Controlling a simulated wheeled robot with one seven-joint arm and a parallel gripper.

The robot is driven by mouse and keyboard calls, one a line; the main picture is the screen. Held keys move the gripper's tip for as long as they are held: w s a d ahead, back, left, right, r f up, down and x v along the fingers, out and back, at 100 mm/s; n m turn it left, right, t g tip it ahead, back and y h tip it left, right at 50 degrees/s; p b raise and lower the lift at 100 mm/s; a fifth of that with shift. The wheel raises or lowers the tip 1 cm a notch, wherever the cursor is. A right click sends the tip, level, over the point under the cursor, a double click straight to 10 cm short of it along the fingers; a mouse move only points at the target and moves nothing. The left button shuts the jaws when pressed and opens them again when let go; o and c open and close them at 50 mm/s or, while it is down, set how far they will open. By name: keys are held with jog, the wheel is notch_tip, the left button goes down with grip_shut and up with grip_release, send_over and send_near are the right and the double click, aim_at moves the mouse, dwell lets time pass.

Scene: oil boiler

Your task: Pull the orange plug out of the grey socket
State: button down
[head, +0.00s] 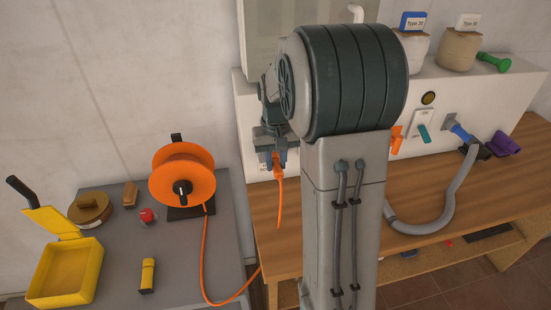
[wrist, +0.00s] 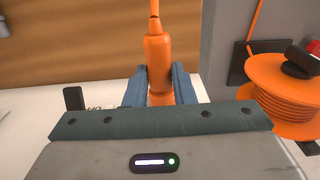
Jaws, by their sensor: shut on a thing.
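The orange plug (head: 277,168) is between the blue fingers of my gripper (head: 276,158), in front of the white boiler panel. Its orange cable hangs down over the wooden bench edge. In the wrist view the plug (wrist: 158,58) stands between the two fingers of my gripper (wrist: 159,84), which are shut on its body. The grey socket is hidden behind my gripper in both views, so I cannot tell whether the plug is still seated in it.
An orange cable reel (head: 183,176) stands on the grey table at the left, with a yellow box (head: 65,275) and small items. A grey hose (head: 440,224) and a blue connector (head: 457,131) are at the right. The wooden bench (head: 250,215) is clear below my gripper.

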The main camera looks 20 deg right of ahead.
jog(key=shift+s+a+b, duration=0.2)
jog(key=shift+s+b, duration=0.1)
jog(key=shift+s, duration=0.8)
jog(key=shift+d, duration=0.1)
